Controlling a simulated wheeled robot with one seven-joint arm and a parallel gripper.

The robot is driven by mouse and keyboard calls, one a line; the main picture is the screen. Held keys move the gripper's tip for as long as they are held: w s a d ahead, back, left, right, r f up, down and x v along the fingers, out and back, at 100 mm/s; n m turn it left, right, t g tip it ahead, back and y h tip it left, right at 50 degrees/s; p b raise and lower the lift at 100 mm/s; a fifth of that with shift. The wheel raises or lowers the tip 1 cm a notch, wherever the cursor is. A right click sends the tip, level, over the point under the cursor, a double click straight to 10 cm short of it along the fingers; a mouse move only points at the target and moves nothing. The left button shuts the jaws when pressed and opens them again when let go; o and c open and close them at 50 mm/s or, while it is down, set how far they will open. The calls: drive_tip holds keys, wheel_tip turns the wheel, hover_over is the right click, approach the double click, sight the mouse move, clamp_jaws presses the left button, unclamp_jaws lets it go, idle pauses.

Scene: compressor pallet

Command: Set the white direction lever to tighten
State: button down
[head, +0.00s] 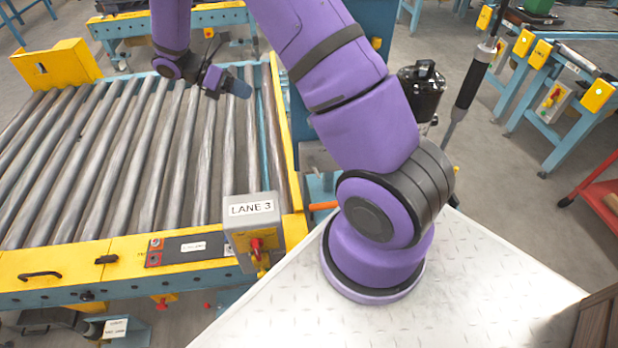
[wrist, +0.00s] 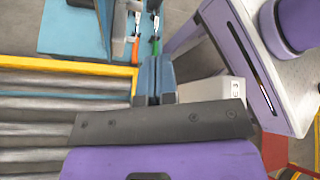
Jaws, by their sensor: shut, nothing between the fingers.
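I cannot make out the white direction lever for certain in either view. My gripper (head: 240,88) hangs over the roller bed in the head view, on the far side of my arm. In the wrist view my gripper (wrist: 155,62) has its two blue-grey fingers pressed together, with nothing between them. Just beyond the fingertips are an orange-red handle (wrist: 135,49) and a green handle (wrist: 156,46), apart from the fingers. Small pale parts show above these handles, too small to identify.
The roller conveyor (head: 120,150) has yellow rails and fills the left. A grey box marked LANE 3 (head: 251,210) stands at its near right corner; its side shows in the wrist view (wrist: 222,90).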

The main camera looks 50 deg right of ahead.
wheel_tip(320, 180, down, 10)
drive_tip(key=w+d+n+g+h, duration=0.1)
drive_tip(key=w+n+g+h, duration=0.1)
drive_tip(key=n+h, duration=0.15)
drive_tip(key=n+t+h, duration=0.2)
drive_tip(key=n+h, duration=0.6)
drive_tip(key=n, duration=0.5)
approach(315, 168)
drive_tip(key=f, duration=0.1)
drive_tip(key=w+a+f, duration=0.1)
drive_tip(key=f, duration=0.2)
drive_tip(key=shift+w+a+f, duration=0.15)
drive_tip(key=shift+a+f, duration=0.1)
drive_tip(key=shift+f, duration=0.05)
drive_tip(key=x, duration=1)
drive_tip(key=shift+r, duration=0.15)
